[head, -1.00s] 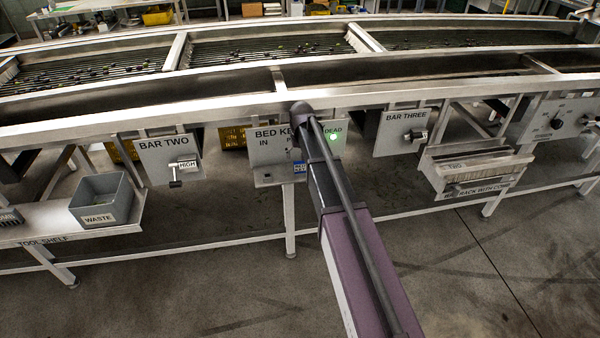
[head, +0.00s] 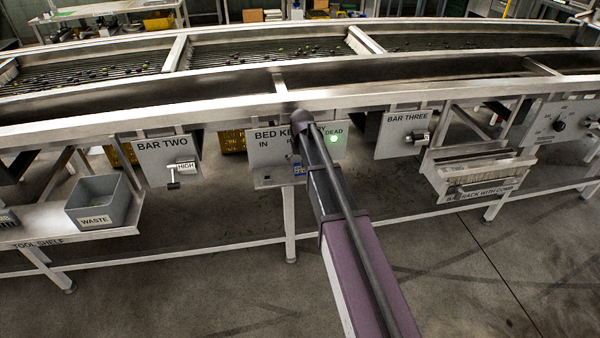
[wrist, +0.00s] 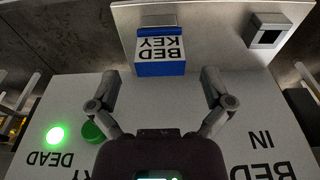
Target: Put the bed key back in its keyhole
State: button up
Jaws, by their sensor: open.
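The bed key shows in the wrist view as a blue block with a white BED KEY label (wrist: 160,55). It sits at the ledge of the bed key panel (wrist: 75,105), beside a dark square hole (wrist: 268,37) on the IN side. In the head view a bit of the blue key (head: 299,170) shows left of my arm, below the panel (head: 262,152). My gripper (wrist: 160,76) is open, its fingers spread on either side of the key's near end, with gaps to both. My gripper itself is hidden behind my arm in the head view.
A green DEAD lamp (head: 333,139) is lit on the panel, with a green button (wrist: 93,131) near it. The BAR TWO (head: 163,160) and BAR THREE (head: 400,135) panels flank it. A waste bin (head: 104,205) stands on the tool shelf at left.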

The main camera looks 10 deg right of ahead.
aim_at(300, 168)
jog(key=shift+w+f+b, duration=0.1)
jog(key=shift+f+b, duration=1.5)
jog(key=shift+f, duration=0.3)
jog(key=c, duration=1)
jog(key=shift+r, duration=0.15)
notch_tip(300, 168, up, 3)
jog(key=p, duration=0.3)
jog(key=shift+r, duration=0.1)
jog(key=shift+r+p, duration=0.35)
jog(key=shift+p, duration=0.2)
jog(key=s, duration=1.6)
jog(key=shift+d+r+p, duration=0.25)
jog(key=shift+r+p, duration=0.2)
